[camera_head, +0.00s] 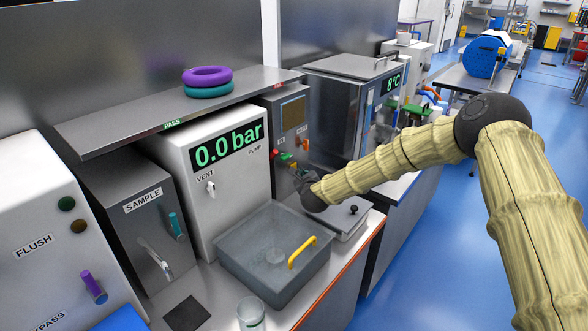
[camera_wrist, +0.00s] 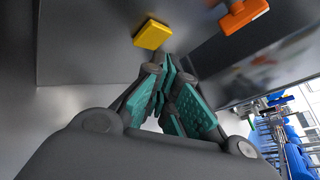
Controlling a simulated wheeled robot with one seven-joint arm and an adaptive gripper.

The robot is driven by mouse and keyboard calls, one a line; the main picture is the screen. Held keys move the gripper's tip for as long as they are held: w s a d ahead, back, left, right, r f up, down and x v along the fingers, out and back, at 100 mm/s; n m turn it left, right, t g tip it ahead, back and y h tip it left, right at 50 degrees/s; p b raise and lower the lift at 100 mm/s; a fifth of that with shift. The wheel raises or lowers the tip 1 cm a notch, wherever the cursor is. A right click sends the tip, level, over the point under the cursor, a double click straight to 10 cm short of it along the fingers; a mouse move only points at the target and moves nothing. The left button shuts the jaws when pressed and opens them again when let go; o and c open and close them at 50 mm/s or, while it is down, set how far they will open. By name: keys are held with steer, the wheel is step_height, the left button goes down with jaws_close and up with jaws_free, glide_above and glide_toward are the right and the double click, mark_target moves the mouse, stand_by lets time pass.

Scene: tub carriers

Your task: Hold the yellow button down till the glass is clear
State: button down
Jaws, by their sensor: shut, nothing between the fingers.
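The yellow button (camera_wrist: 152,35) is a square block on a grey panel in the wrist view. My gripper (camera_wrist: 168,75) is shut and empty, its teal-padded fingertips together just below the button in that view. A small gap shows between tips and button; I cannot tell whether they touch. In the head view my gripper (camera_head: 297,173) is at the lower front of a grey cabinet and mostly covers the button there. A brown, murky window pane (camera_head: 293,112) is higher on that cabinet.
An orange handle (camera_wrist: 243,15) is right of the button. Below my gripper are a grey tub (camera_head: 238,262) with a yellow handle and a scale-like plate (camera_head: 345,222). A white pump box (camera_head: 205,160) reading 0.0 bar stands left. A shelf (camera_head: 140,128) carries purple and teal rings.

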steer(key=shift+w+a+b, duration=0.15)
steer(key=shift+a+b, duration=0.05)
steer(key=shift+b, duration=0.2)
steer(key=shift+w+a+b, duration=0.35)
steer(key=shift+a, duration=0.2)
stand_by(3.0)
steer(key=shift+d, duration=0.1)
stand_by(0.4)
steer(key=shift+s+d+b, duration=0.3)
steer(key=shift+s+d, duration=0.25)
steer(key=shift+d, duration=0.1)
steer(key=shift+s+d+b, duration=0.3)
steer(key=shift+s+d, duration=0.45)
steer(key=shift+d, duration=0.25)
steer(key=shift+s+d+b, duration=0.25)
steer(key=shift+s+d, duration=0.45)
steer(key=shift+d, duration=0.3)
